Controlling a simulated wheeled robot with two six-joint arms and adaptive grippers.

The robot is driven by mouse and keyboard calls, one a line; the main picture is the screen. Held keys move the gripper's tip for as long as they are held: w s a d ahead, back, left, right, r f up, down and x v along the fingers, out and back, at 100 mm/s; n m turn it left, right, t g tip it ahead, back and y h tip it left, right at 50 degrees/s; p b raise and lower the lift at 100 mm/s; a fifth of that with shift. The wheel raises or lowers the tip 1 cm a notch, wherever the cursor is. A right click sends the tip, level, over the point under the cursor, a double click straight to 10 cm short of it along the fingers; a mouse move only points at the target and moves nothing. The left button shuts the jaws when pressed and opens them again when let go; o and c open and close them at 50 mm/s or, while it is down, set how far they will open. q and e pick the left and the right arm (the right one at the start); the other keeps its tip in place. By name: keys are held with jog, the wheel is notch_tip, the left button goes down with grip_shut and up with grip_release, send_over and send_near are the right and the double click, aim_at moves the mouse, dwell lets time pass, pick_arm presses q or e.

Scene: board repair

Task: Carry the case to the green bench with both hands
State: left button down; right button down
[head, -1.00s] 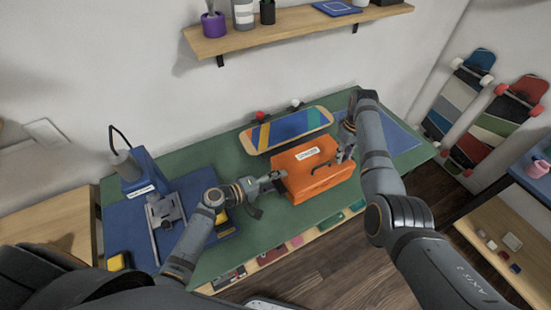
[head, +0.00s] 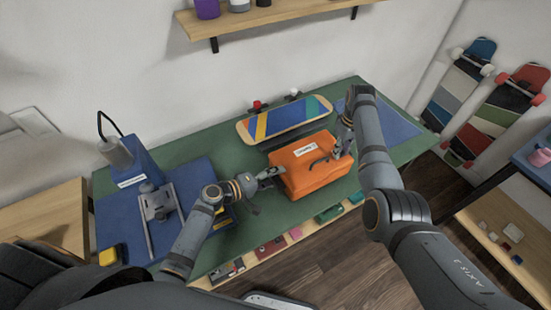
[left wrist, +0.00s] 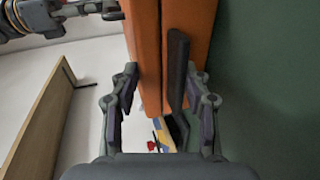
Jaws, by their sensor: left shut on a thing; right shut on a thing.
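The orange case (head: 313,176) with a white label is at the middle of the green bench (head: 235,231), in front of a skateboard. My left gripper (head: 277,174) is shut on the case at its left end. My right gripper (head: 338,153) is shut on the case at its right end. In the left wrist view the case (left wrist: 148,50) stands between my left gripper's fingers (left wrist: 165,100), with a dark handle strip along it. I cannot tell whether the case touches the bench top.
A striped skateboard (head: 284,122) lies behind the case. A blue mat with a press-like tool (head: 155,205) takes up the bench's left part. A blue sheet (head: 392,125) covers the right end. Drawers of coloured items (head: 270,247) line the front edge. A wooden shelf (head: 260,22) hangs above.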

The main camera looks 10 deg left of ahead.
pick_arm(q)
jog(key=shift+f+b, duration=0.35)
jog(key=shift+f, duration=0.2)
pick_arm(e)
jog(key=shift+a+f, duration=0.3)
jog(key=shift+f, duration=0.2)
pick_arm(q)
jog(key=c, duration=1)
grip_release()
jog(key=shift+r, duration=0.1)
pick_arm(e)
jog(key=c, duration=1.4)
grip_release()
jog(key=shift+s+r, duration=0.1)
pick_arm(q)
jog(key=o, duration=0.4)
jog(key=shift+s+r, duration=0.1)
jog(key=shift+s, duration=0.05)
jog(key=shift+c, duration=0.2)
pick_arm(e)
jog(key=o, duration=0.3)
jog(key=shift+s+d+r, duration=0.1)
jog(key=shift+d, duration=0.1)
pick_arm(q)
jog(key=shift+s+a, duration=0.2)
jog(key=shift+a, duration=0.05)
jog(key=v, duration=1.1)
jog(key=shift+r, duration=0.2)
